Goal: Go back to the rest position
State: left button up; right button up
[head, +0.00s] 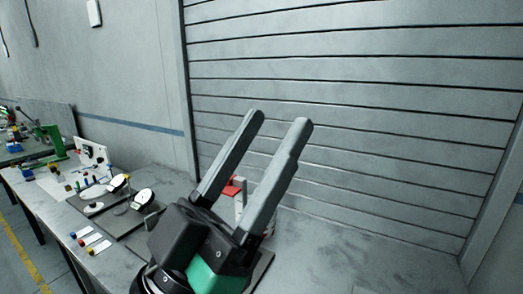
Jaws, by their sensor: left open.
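My left gripper (281,120) shows large in the lower middle of the head view. Its two long grey fingers point up and are spread apart, with nothing between their tips. The gripper's dark and green body is below them, close to the camera. A red and white fixture (236,187) stands on the table behind the fingers and is partly hidden by them. My right gripper is not in the picture.
A grey table (330,245) runs across the bottom, bare to the right. At left are several small coloured blocks (82,238), round dial-like parts (118,183) and a white panel (92,153). A slatted shutter wall (380,110) stands behind.

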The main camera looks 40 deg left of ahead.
pick_arm(q)
notch_tip(320, 180, up, 31)
jog(key=p, duration=3)
jog(key=shift+s+p, duration=0.15)
jog(key=shift+p, duration=0.2)
